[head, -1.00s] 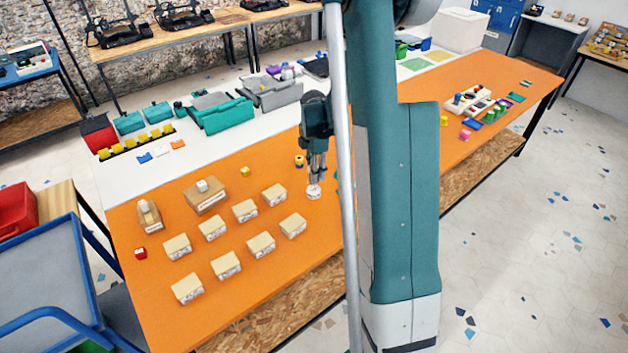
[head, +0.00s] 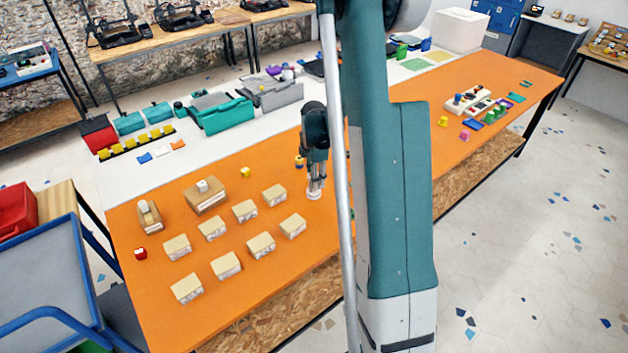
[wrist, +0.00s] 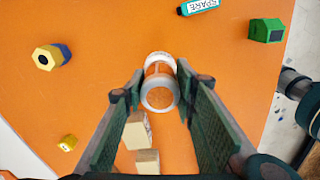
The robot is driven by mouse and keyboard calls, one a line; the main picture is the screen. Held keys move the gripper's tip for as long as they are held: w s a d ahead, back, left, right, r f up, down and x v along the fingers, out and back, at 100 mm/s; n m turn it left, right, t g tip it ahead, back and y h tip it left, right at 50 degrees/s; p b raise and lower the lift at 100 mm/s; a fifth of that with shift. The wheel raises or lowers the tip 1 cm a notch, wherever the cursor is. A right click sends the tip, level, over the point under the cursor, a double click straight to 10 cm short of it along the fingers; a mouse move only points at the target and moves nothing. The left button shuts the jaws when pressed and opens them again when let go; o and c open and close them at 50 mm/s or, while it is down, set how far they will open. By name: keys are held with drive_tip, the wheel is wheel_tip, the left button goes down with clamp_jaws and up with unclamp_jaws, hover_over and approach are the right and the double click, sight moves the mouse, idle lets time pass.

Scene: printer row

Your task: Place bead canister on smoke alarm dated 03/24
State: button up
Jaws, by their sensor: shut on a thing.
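The bead canister (wrist: 159,96) is a small clear cylinder with a pale rim and brownish contents in the wrist view. My gripper (wrist: 159,76) is shut on it, one finger on each side. A white rounded piece with small dark print (wrist: 160,61) shows at the canister's far end. I cannot tell whether it is the smoke alarm or part of the canister, and no date is readable. In the head view my gripper (head: 316,187) points down over the orange table, with a white round shape (head: 314,196) at its tips. I cannot tell whether it touches the table.
Several wooden blocks with white labelled faces (head: 261,245) stand to the left on the orange table (head: 330,250). A yellow-and-blue piece (wrist: 52,56), a teal piece marked SPARE (wrist: 199,6) and a green block (wrist: 265,30) lie around my gripper. The table's front edge is near.

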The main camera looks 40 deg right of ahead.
drive_tip(key=shift+f, duration=0.2)
drive_tip(key=o, duration=0.9)
drive_tip(key=shift+r, duration=0.2)
drive_tip(key=shift+r+p, duration=0.35)
drive_tip(key=shift+r, duration=5.65)
